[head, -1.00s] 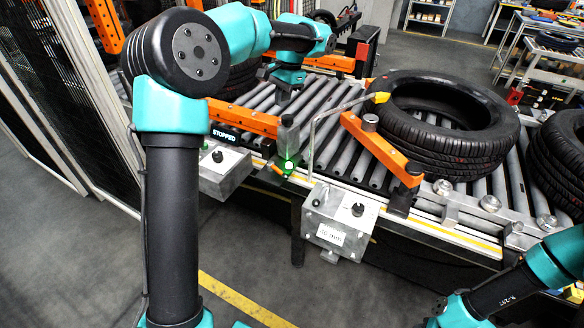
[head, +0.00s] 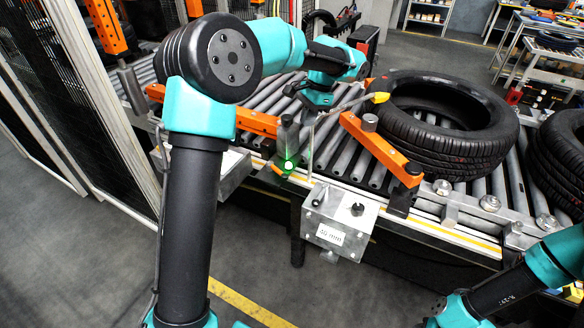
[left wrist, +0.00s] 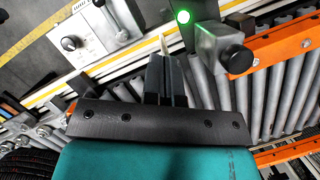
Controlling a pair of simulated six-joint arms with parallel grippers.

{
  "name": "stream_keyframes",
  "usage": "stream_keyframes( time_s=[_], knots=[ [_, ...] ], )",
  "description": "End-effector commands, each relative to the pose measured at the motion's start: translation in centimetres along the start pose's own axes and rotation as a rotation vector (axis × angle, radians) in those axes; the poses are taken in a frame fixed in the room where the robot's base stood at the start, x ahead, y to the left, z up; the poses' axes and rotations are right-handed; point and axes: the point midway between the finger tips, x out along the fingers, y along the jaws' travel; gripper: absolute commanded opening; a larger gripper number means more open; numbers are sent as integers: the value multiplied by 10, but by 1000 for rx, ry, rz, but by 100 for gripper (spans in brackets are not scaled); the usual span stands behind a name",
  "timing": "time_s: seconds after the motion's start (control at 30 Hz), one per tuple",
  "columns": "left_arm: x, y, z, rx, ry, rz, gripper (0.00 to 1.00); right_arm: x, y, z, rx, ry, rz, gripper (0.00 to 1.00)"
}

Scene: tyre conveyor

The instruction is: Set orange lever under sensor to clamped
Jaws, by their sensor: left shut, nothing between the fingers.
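The small orange lever (head: 279,169) sits on the near rail of the conveyor, just below the grey sensor post (head: 288,134) and beside its lit green light (head: 289,165). Its exact angle is too small to tell. In the left wrist view the green light (left wrist: 184,17) shows near the top; I cannot make out the lever there. My left gripper (head: 315,108) is over the rollers, behind and right of the sensor post, apart from the lever. Its fingers (left wrist: 166,78) are shut and empty in the wrist view. My right arm shows at lower right, its gripper out of view.
A tyre (head: 440,115) lies on the rollers to the right, with another (head: 562,160) beyond it. A bent yellow-tipped rod (head: 350,106) rises close to my left gripper. An orange guide bar (head: 385,150) and a grey control box (head: 340,218) stand near it.

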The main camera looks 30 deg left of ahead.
Motion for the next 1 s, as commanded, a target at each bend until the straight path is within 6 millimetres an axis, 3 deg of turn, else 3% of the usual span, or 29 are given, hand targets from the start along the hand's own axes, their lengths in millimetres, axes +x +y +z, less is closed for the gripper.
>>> stream_keyframes(
  time_s=[1.0],
  knots=[
    [167,0,1,-1,-2,-1,0,0,0,0,0,0,0,43]
  ],
)
